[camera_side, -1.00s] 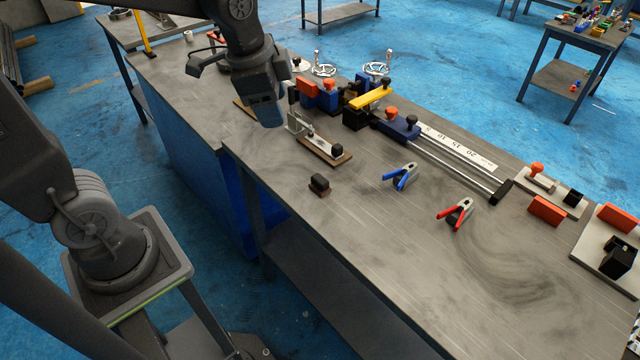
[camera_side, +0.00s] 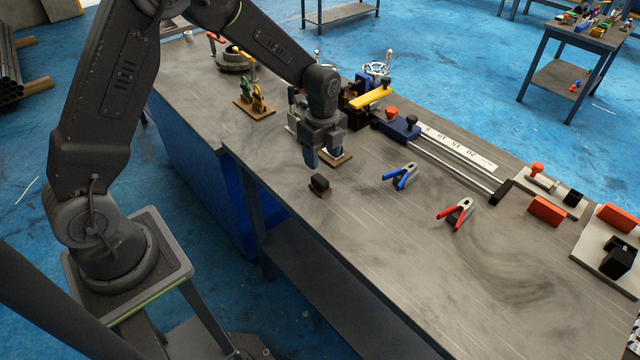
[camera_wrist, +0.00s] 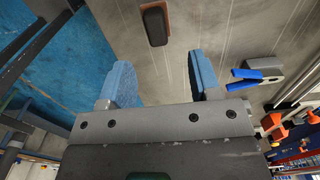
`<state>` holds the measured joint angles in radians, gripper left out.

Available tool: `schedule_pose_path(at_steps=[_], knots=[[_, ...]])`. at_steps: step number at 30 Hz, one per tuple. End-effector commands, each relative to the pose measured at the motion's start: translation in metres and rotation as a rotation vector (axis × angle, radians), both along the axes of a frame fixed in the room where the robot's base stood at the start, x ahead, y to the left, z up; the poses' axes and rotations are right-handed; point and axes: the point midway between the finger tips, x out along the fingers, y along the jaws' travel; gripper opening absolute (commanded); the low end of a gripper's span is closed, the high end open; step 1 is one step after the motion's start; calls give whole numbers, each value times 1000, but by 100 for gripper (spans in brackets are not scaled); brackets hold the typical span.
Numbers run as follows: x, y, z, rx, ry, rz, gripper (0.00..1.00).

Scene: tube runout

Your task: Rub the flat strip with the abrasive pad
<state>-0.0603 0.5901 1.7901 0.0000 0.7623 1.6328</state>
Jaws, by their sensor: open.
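The abrasive pad (camera_side: 320,183), a small black block on a brown base, sits on the bench in front of my gripper. It also shows in the wrist view (camera_wrist: 155,22), beyond and between the fingertips. My gripper (camera_side: 322,157) is open and empty above the bench, its blue fingers (camera_wrist: 162,78) spread apart and clear of the pad. A wooden board (camera_side: 341,160) lies behind the gripper, which hides most of it. I cannot make out the flat strip clearly now; the gripper covers that area.
Blue-handled pliers (camera_side: 401,176) and red-handled pliers (camera_side: 456,213) lie right of the pad. A ruler fixture with a rod (camera_side: 450,165) runs along the back. The bench's front middle is clear.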

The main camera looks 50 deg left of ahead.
Motion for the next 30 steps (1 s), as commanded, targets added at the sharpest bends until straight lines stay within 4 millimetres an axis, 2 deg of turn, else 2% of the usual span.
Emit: schedule_pose_path(at_steps=[3,11,19,28,30], knots=[[0,0,-19,0,2,1,57],[-2,0,-38,0,2,2,57],[-5,2,-75,0,1,2,57],[-5,2,-80,0,-2,2,57],[-5,2,-80,0,-1,2,53]])
